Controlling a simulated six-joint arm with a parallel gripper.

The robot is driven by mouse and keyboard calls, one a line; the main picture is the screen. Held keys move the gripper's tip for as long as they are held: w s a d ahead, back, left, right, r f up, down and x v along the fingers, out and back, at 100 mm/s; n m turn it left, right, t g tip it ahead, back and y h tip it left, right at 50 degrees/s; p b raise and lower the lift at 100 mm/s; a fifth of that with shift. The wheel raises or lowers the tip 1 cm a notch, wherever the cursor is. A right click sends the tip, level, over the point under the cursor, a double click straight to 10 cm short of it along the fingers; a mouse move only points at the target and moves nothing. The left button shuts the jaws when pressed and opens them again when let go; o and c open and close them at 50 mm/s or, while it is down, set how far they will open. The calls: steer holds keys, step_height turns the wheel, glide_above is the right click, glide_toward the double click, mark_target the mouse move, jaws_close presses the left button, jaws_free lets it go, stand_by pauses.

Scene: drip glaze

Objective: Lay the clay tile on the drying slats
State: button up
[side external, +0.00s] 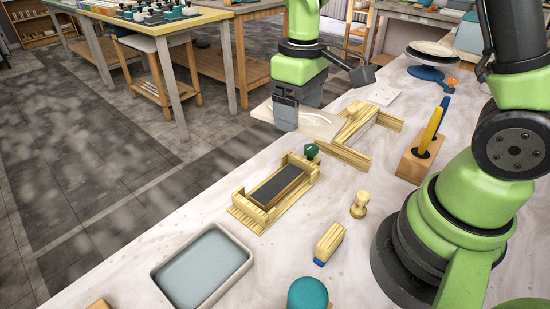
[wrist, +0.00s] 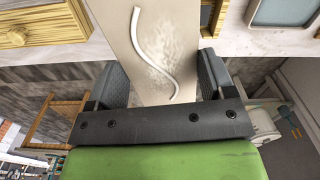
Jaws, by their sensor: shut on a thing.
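The clay tile (side external: 318,124) is a flat pale beige slab with a raised white curved line on it. My gripper (side external: 286,118) is shut on the tile, its two fingers on opposite edges. In the wrist view, the tile (wrist: 150,60) extends upward from between the fingers of my gripper (wrist: 162,88), with the white S-shaped line facing the camera. A pale wooden railed frame (side external: 345,154), apparently the drying slats, lies on the table just right of the tile. The tile covers part of its left side in the side view. I cannot tell the gap between them.
A wooden holder (side external: 240,212) with a dark slab and green knob stands nearer the camera. A grey tray (side external: 243,262) lies at the front. A wooden block (side external: 408,170) holding upright tools, a small wooden knob (side external: 359,205) and a wooden brush (side external: 330,242) stand on the right.

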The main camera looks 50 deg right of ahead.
mark_target(278, 183)
steer(key=shift+s+d+r+m, duration=0.1)
steer(key=shift+r+m, duration=0.05)
steer(key=shift+m, duration=0.45)
steer(key=n, duration=0.2)
steer(key=f+n, duration=0.1)
steer(key=n, duration=0.1)
steer(key=shift+w+a+f, duration=0.1)
steer(key=shift+w+a, duration=0.2)
steer(key=shift+a, duration=0.1)
steer(key=n, duration=0.1)
steer(key=f+n, duration=0.1)
steer(key=n, duration=0.1)
steer(key=a+n, duration=0.1)
steer(key=n, duration=0.1)
steer(key=shift+w+f, duration=0.2)
steer(key=shift+w, duration=0.15)
steer(key=n, duration=0.3)
steer(key=f+n, duration=0.1)
steer(key=shift+w+a+f+n, duration=0.1)
steer(key=shift+w+a+n, duration=0.1)
steer(key=shift+a+n, duration=0.15)
steer(key=n, duration=0.2)
steer(key=f+n, duration=0.1)
steer(key=n, duration=0.1)
steer(key=shift+w+a, duration=0.2)
steer(key=shift+a, duration=0.05)
step_height(278, 183, down, 10)
steer(key=shift+r, duration=0.2)
